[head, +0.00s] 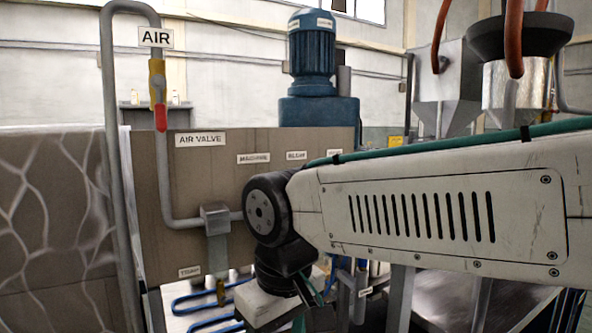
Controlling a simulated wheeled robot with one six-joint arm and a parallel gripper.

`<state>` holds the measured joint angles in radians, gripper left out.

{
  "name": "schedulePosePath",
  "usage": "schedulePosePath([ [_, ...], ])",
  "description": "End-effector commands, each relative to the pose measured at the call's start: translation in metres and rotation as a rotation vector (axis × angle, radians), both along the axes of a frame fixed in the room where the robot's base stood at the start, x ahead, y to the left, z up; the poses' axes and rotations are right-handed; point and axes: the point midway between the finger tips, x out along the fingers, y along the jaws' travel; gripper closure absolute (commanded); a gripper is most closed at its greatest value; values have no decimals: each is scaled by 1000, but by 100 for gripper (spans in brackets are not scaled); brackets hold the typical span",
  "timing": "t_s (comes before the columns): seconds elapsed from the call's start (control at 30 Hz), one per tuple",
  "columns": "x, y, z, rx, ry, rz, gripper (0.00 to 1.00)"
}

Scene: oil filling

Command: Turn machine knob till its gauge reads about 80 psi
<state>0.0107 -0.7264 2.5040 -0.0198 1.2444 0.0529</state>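A brown panel (205,165) stands in front of me in the head view. It carries a label reading "MACHINE" (254,158), with a label that seems to read "BLEED" (296,155) to its right. My arm crosses the right half of the picture and covers the panel below these labels. No machine knob or gauge shows; they may be behind my arm. My wrist points down at the lower middle, and the gripper's fingers cannot be made out.
A grey air pipe with a red-handled valve (159,95) rises at the left, under an "AIR" sign (156,37). A blue motor (311,55) stands behind the panel. Blue hoses (195,297) lie below it. A metal hopper (515,90) stands at the right.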

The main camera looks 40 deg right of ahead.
Motion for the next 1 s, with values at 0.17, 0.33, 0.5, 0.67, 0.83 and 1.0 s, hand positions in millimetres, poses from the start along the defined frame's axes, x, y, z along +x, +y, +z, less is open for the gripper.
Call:
schedulePosePath([
  [0.17,71,-28,80,-49,-33,-263,41],
  [0.33,154,-71,165,-106,-98,-625,41],
  [0.5,216,-111,222,-142,-176,-929,41],
  [0.67,245,-132,248,-157,-224,-1092,41],
  [0.83,252,-141,245,-160,-239,-1138,41],
  [1.0,255,-150,220,-160,-237,-1137,41],
])
